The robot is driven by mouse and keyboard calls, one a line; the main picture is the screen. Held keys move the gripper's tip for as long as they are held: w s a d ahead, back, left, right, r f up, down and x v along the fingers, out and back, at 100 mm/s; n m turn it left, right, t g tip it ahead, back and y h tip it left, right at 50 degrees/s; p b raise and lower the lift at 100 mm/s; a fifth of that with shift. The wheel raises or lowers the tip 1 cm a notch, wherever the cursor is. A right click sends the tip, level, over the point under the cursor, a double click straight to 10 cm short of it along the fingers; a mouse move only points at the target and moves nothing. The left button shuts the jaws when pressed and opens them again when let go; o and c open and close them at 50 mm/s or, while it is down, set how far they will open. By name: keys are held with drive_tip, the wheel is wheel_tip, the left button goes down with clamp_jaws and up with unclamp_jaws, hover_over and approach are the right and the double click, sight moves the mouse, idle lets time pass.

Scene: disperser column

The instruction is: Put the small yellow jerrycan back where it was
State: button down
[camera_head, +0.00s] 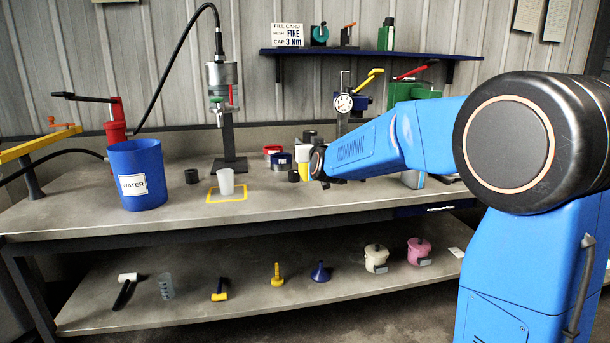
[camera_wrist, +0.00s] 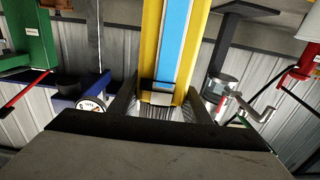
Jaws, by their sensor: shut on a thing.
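My gripper (camera_head: 317,163) is over the right middle of the bench, seen side-on in the head view. In the wrist view its two fingers (camera_wrist: 162,98) are shut on the small yellow jerrycan (camera_wrist: 152,40), which has a blue stripe down its face. That view looks upside down. I cannot tell whether the jerrycan touches the bench.
A cup (camera_head: 226,181) stands inside a yellow outlined square (camera_head: 240,198) below the disperser column (camera_head: 222,85). A blue WATER bucket (camera_head: 137,160) is left. A gauge stand (camera_head: 343,103) and green press are behind.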

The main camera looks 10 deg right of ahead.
drive_tip(key=shift+f, duration=3.4)
drive_tip(key=c, duration=1)
unclamp_jaws()
drive_tip(key=shift+f, duration=0.1)
